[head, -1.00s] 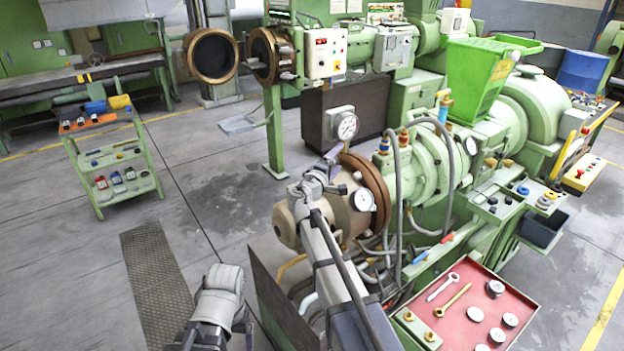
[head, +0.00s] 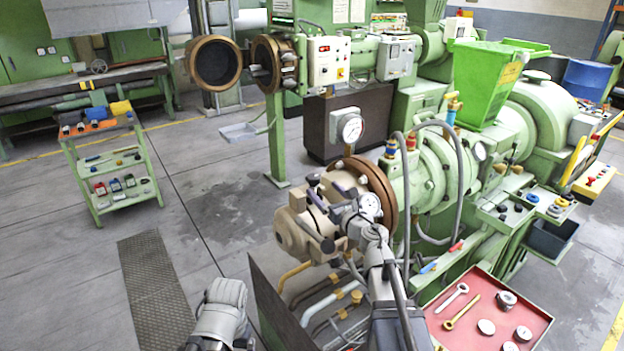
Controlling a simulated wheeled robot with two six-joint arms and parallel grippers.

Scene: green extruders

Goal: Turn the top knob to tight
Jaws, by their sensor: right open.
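The beige extruder head (head: 296,232) with a brown flange ring (head: 378,188) is at the middle of the head view. Several small handles or knobs show on its face; a grey-purple one (head: 316,200) sits at its upper part, and a dark one (head: 327,246) lower down. I cannot tell their settings. My right gripper (head: 338,208) is open in front of the head's face, close beside the upper handles; contact cannot be made out. My right wrist hides part of the face. My left arm shows at the bottom, but its gripper is out of the picture.
Grey hoses and pipes run around the machine. A red tray (head: 470,338) with tools and gauges is at lower right. The floor at left is clear up to a green cart (head: 105,160).

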